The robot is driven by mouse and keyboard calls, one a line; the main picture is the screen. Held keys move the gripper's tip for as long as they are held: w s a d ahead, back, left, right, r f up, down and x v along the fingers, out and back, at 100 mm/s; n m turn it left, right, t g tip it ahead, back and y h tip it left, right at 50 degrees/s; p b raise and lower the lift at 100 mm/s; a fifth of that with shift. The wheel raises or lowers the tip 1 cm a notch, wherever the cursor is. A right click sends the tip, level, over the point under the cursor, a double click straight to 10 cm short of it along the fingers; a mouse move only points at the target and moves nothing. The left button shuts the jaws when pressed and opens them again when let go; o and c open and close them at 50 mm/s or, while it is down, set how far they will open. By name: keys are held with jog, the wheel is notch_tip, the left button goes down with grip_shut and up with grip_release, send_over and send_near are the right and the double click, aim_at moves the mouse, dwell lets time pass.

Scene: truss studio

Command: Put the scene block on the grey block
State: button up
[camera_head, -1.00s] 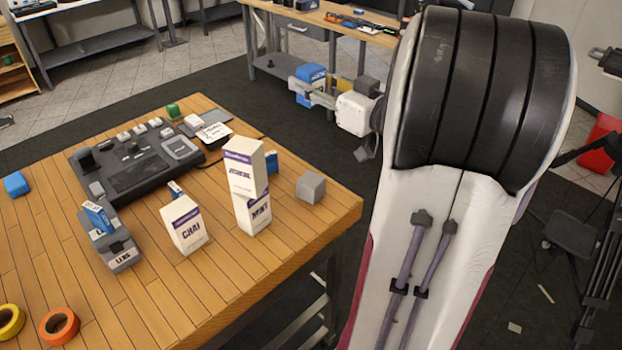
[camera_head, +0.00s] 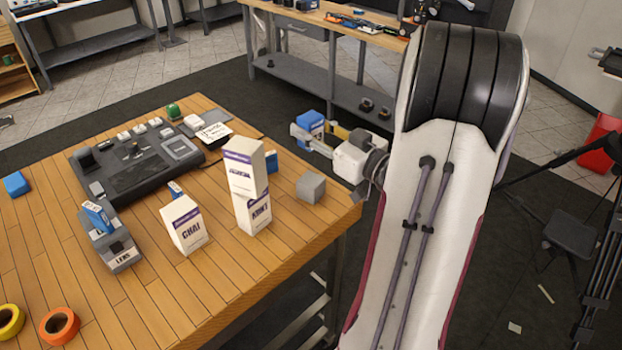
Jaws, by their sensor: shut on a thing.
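My gripper (camera_head: 312,142) is shut on a blue block (camera_head: 310,121), held in the air by the far right edge of the wooden table. I take this to be the scene block; no label on it can be read, and the fingers hide part of it. The grey block (camera_head: 311,187) stands on the table near its right corner. The held block appears above and beyond the grey block in the picture, clear of it.
Two stacked white boxes (camera_head: 247,185) stand left of the grey block, with a blue object (camera_head: 271,161) behind them. A CHAI box (camera_head: 184,224), a lens box (camera_head: 119,252), a dark console (camera_head: 135,165) and tape rolls (camera_head: 59,326) are further left. The wooden tabletop (camera_head: 262,262) is clear in front.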

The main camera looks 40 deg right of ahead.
send_over(311, 179)
jog(key=shift+f, duration=2.85)
jog(key=shift+f, duration=0.1)
jog(key=shift+f, duration=2)
jog(key=shift+f, duration=0.15)
jog(key=o, duration=1.1)
jog(key=shift+o, duration=0.3)
jog(key=s, duration=1.2)
